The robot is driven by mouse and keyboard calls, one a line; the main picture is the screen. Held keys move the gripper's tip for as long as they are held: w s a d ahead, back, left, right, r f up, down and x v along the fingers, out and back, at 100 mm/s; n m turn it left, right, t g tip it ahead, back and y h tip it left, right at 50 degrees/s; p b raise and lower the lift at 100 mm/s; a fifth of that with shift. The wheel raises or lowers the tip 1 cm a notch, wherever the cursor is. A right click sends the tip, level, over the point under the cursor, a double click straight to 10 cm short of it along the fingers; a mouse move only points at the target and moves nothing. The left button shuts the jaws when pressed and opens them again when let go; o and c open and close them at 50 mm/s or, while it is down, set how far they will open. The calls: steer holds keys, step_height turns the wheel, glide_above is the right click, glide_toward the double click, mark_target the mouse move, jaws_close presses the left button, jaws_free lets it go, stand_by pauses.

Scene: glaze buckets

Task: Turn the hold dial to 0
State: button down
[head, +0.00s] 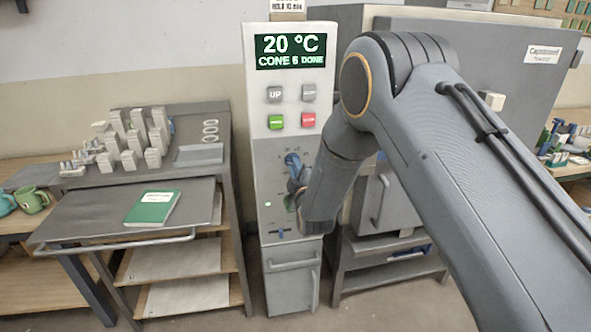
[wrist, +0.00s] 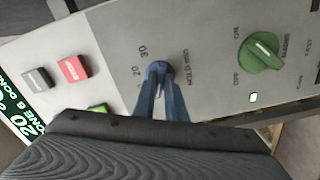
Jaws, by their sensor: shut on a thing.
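The hold dial (wrist: 158,68) is a small blue knob on the grey control panel, beside the printed words HOLD MIN. Some scale numbers, such as 20 and 30, show around it in the wrist view. My gripper (wrist: 161,85) has its two blue fingers closed on the dial from either side. The fingers cover much of the dial, so I cannot tell where it points. In the head view the dial (head: 292,159) shows just above my gripper (head: 296,176), and my arm hides the panel to its right.
A green knob (wrist: 260,52) with a lit lamp (wrist: 253,98) is near the dial. Red (wrist: 74,68) and grey (wrist: 38,78) buttons lie on its other side. The display (head: 290,51) reads 20 °C, CONE 6 DONE. A cart with a green book (head: 152,207) stands left.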

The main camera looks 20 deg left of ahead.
stand_by(0.5)
steer(key=c, duration=1.8)
jaws_free()
steer(key=b+v, duration=0.1)
steer(key=v, duration=0.6)
steer(key=shift+s+d+b, duration=0.25)
steer(key=shift+s+b, duration=0.1)
steer(key=shift+b, duration=0.05)
